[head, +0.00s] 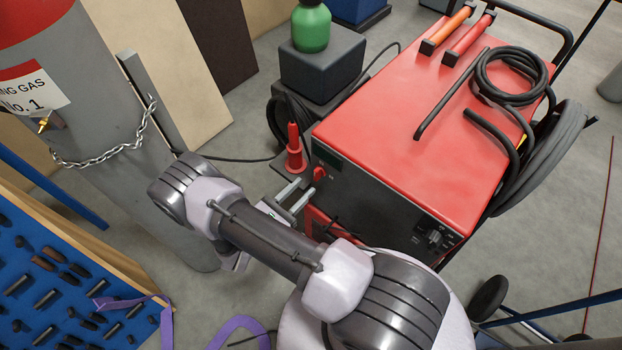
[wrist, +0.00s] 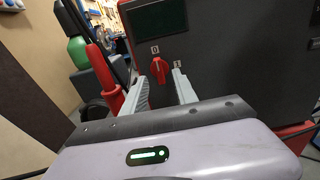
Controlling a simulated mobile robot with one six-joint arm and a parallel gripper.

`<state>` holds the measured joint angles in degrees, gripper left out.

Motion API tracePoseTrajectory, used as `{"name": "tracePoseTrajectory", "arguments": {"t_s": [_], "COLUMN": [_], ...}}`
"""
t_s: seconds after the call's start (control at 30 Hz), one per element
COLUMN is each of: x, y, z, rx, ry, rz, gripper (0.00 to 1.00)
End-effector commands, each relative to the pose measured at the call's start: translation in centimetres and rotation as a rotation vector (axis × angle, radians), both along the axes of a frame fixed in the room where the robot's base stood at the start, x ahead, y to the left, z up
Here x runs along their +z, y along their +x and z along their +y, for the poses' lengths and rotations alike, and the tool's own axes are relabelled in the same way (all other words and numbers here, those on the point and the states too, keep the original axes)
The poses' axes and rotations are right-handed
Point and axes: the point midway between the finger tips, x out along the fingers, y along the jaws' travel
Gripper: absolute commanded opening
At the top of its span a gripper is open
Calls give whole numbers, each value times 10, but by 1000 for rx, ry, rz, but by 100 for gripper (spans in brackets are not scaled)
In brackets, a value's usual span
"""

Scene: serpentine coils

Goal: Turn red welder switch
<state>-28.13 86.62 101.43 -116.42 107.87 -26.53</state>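The red welder (head: 410,130) stands on the right in the head view, with a dark front panel. Its red switch (wrist: 159,70) is a rotary knob on that panel in the wrist view, just below a dark display, with marks above it and to its right. The switch also shows in the head view (head: 320,174) at the panel's left end. My gripper (wrist: 161,82) is open, with one finger to the left of the switch and one to the right. The fingertips are close to the panel; I cannot tell whether they touch the switch.
A red torch-like part (head: 294,147) stands upright just left of the panel, close to my left finger. A grey gas cylinder (head: 120,120) with a chain stands left of my arm. Black cables (head: 510,75) lie coiled on the welder. A blue tool board (head: 50,290) is at lower left.

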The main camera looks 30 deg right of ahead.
Motion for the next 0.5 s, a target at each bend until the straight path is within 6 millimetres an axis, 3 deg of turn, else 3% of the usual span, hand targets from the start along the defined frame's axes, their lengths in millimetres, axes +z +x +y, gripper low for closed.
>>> {"name": "tracePoseTrajectory", "arguments": {"t_s": [0.1,0.2,0.5], "x": [-2,-1,0], "y": [9,14,17], "z": [-26,-39,-47], "rx": [-4,-3,0], "ry": [0,0,0], "rz": [-1,-1,0], "gripper": [35,35,35]}}
